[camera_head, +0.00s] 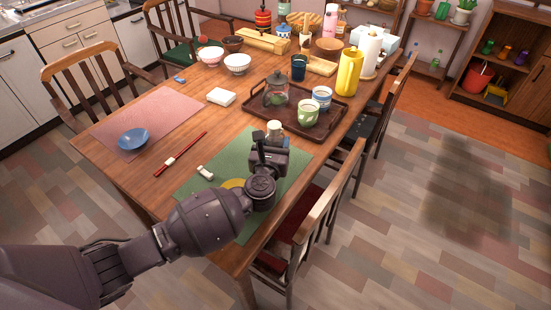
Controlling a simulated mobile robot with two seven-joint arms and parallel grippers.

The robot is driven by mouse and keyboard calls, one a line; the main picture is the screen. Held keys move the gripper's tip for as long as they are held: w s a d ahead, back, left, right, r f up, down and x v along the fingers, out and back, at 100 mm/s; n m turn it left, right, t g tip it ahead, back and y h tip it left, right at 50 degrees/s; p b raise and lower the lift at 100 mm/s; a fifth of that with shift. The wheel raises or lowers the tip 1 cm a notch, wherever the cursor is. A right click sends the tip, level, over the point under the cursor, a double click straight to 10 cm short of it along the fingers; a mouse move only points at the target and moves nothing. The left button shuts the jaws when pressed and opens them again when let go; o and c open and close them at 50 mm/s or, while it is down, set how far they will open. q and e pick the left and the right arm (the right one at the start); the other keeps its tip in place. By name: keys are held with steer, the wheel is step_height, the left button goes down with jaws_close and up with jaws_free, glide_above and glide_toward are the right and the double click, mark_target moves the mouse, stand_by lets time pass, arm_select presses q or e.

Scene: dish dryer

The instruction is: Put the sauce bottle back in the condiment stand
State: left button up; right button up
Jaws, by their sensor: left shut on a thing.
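My left gripper (270,146) reaches over the green placemat (232,165), near the front edge of the wooden table. It is shut on a small pale-topped object (274,128), which looks like the sauce bottle; only its top shows above the jaws. The gripper hides its lower part, so I cannot tell whether it touches the mat. I cannot clearly make out the condiment stand; a light wooden holder (263,41) stands at the back of the table among small items. My right gripper is out of view.
A yellow plate (233,184) is partly hidden by my arm.

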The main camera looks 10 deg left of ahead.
arm_select(q)
steer(key=shift+f+b, duration=0.85)
steer(key=shift+f, duration=2.2)
steer(key=shift+f, duration=0.25)
steer(key=o, duration=1.1)
steer(key=shift+r, duration=0.1)
steer(key=shift+c, duration=0.2)
